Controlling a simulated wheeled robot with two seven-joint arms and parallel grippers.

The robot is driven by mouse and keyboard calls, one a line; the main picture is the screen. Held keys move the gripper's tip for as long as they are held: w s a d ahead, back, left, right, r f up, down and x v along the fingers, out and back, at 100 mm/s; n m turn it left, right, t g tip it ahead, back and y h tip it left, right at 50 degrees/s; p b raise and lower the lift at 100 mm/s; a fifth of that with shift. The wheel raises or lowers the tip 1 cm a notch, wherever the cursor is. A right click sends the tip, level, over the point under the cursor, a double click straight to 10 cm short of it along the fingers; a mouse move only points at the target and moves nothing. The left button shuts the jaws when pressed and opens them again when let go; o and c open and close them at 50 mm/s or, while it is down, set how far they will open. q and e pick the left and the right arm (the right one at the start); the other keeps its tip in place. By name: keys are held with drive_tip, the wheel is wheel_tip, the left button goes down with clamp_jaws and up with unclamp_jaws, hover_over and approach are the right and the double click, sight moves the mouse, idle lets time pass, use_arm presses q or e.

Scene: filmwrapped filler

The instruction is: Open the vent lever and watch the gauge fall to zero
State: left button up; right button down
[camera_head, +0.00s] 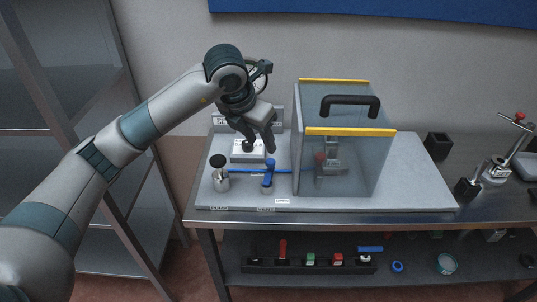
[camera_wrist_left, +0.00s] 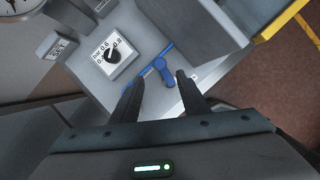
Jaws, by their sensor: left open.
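My left gripper (camera_head: 258,142) hangs above the left part of a grey base plate (camera_head: 420,170). Its two dark fingers are apart and empty in the left wrist view (camera_wrist_left: 160,98). A blue lever (camera_head: 268,167) stands on the plate below and in front of it. In the left wrist view the blue lever (camera_wrist_left: 184,80) lies just beyond the fingertips, apart from them. I cannot read which lever is the vent. Part of a round white gauge (camera_wrist_left: 16,7) shows at the top left corner of the wrist view; its reading is cut off. My right gripper is out of view.
A clear box (camera_head: 345,165) with yellow edges and a black handle (camera_head: 348,102) stands right of the lever. A knob box (camera_wrist_left: 115,54) sits behind the lever, and a black-topped metal part (camera_head: 221,178) stands left. A tool rack (camera_head: 310,266) is on the lower shelf.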

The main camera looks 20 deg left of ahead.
sight(270, 161)
use_arm(q)
drive_tip(key=p+x, duration=0.2)
drive_tip(key=x, duration=0.6)
drive_tip(key=shift+f, duration=0.15)
drive_tip(key=shift+w+d+f, duration=0.15)
drive_tip(key=shift+w+f, duration=0.1)
drive_tip(key=shift+f, duration=0.4)
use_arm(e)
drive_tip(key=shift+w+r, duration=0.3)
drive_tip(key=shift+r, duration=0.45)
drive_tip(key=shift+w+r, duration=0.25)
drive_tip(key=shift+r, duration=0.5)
use_arm(q)
clamp_jaws()
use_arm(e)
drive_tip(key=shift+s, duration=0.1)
